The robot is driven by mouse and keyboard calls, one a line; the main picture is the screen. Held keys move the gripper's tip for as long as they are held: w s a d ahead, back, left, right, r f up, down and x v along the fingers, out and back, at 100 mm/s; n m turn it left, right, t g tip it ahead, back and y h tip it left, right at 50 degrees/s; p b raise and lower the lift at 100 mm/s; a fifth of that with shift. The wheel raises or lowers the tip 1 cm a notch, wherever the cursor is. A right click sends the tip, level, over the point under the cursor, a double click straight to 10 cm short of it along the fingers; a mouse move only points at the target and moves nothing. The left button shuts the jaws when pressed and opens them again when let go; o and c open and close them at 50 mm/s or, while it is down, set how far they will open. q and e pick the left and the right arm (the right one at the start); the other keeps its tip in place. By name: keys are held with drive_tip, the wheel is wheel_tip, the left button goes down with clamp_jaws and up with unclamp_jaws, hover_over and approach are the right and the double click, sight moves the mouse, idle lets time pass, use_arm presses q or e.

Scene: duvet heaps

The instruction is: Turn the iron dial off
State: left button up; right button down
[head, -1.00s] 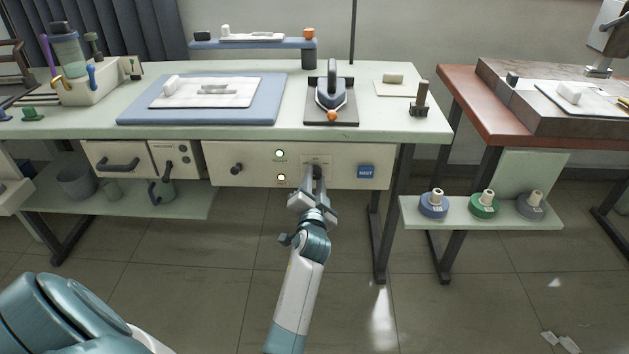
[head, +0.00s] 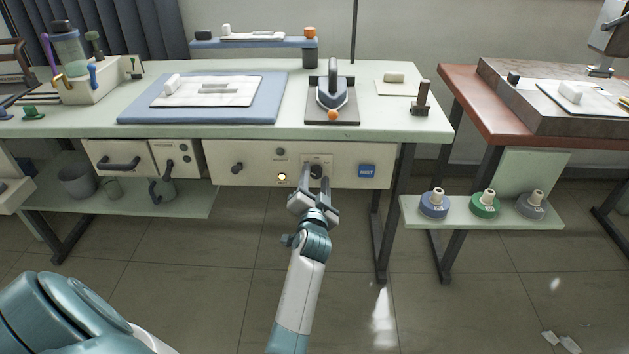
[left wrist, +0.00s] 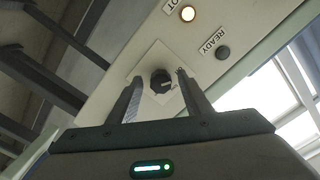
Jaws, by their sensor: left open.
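The iron dial (head: 316,171) is a round black knob on a pale plate in the bench's front panel. In the left wrist view the dial (left wrist: 160,81) has a light pointer mark toward its right side. My left gripper (head: 315,192) is just in front of and below it. In the left wrist view its fingers (left wrist: 158,94) are open, one on each side of the dial; contact cannot be told. The HOT lamp (left wrist: 188,13) is lit and the READY lamp (left wrist: 222,52) is dark. The iron (head: 333,92) stands on a dark plate above. My right gripper is not in view.
The bench top (head: 290,132) overhangs the panel. A low shelf (head: 480,219) with several tape-like rolls stands at right.

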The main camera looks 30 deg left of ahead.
use_arm(q)
drive_tip(key=m, duration=0.4)
drive_tip(key=shift+r+p, duration=0.15)
drive_tip(key=shift+p, duration=0.2)
drive_tip(key=m+p, duration=0.1)
drive_tip(key=m, duration=0.1)
drive_tip(key=shift+a+r+m, duration=0.1)
drive_tip(key=shift+r+m, duration=0.05)
drive_tip(key=shift+m, duration=0.15)
drive_tip(key=m+p, duration=0.3)
drive_tip(key=m, duration=0.1)
drive_tip(key=m+p, duration=0.3)
drive_tip(key=m, duration=0.2)
drive_tip(key=m+p, duration=0.3)
drive_tip(key=m, duration=0.2)
drive_tip(key=shift+r+p, duration=0.25)
drive_tip(key=shift+p, duration=0.05)
drive_tip(key=m+p, duration=0.2)
drive_tip(key=m, duration=0.1)
drive_tip(key=v, duration=1.8)
drive_tip(key=s+f+n+g+h+p, duration=0.2)
drive_tip(key=s+f+n+g, duration=0.1)
drive_tip(key=f, duration=0.6)
drive_tip(key=s+f+n+g+h+p, duration=0.1)
drive_tip(key=s+f+n+g+p, duration=0.1)
drive_tip(key=f, duration=0.7)
drive_tip(key=shift+s+f+n+g+h, duration=0.4)
drive_tip(key=shift+s+n, duration=0.3)
drive_tip(key=shift+s, duration=0.6)
